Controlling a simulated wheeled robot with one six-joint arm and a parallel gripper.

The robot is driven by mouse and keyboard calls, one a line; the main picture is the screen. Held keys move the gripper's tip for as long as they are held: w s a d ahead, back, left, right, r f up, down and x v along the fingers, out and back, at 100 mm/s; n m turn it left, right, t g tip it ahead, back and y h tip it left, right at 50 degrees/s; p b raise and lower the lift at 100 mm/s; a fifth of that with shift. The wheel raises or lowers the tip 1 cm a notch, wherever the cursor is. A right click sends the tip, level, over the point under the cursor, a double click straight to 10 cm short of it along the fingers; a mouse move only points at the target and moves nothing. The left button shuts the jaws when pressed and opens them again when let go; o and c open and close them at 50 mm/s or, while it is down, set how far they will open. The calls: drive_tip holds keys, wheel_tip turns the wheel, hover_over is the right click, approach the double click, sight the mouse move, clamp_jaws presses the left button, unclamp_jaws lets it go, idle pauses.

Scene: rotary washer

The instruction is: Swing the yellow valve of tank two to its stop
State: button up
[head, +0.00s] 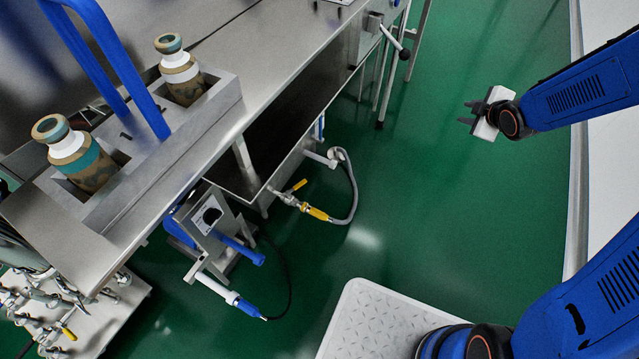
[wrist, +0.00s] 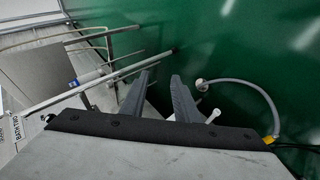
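A small yellow valve lever (head: 299,185) sits on a metal pipe fitting below the steel bench in the head view. Beside it is a yellow sleeve (head: 318,213) joined to a grey hose (head: 352,190). A second yellow lever (head: 68,332) shows on pipework at the lower left; no tank number is readable by either lever. My gripper (head: 466,112) is over the green floor, right of the bench and well apart from both levers. In the wrist view its two fingers (wrist: 155,90) are spread with nothing between them. A yellow bit (wrist: 268,140) shows at the hose end there.
The steel bench (head: 285,45) has a blue frame (head: 110,60) and two banded bottles in a rack. A blue-and-white nozzle (head: 235,298) hangs below. A metal lever (head: 391,38) juts from the bench's far end.

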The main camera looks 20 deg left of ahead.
drive_tip(key=w+a+f+n+y, duration=0.25)
drive_tip(key=a+f+n, duration=0.25)
drive_tip(key=a+f, duration=0.45)
drive_tip(key=n+g+y, duration=0.8)
drive_tip(key=n+y, duration=0.4)
approach(303, 185)
drive_tip(key=shift+h, duration=0.25)
drive_tip(key=a, duration=1.1)
drive_tip(key=shift+w+r, duration=0.2)
drive_tip(key=shift+c, duration=0.7)
clamp_jaws()
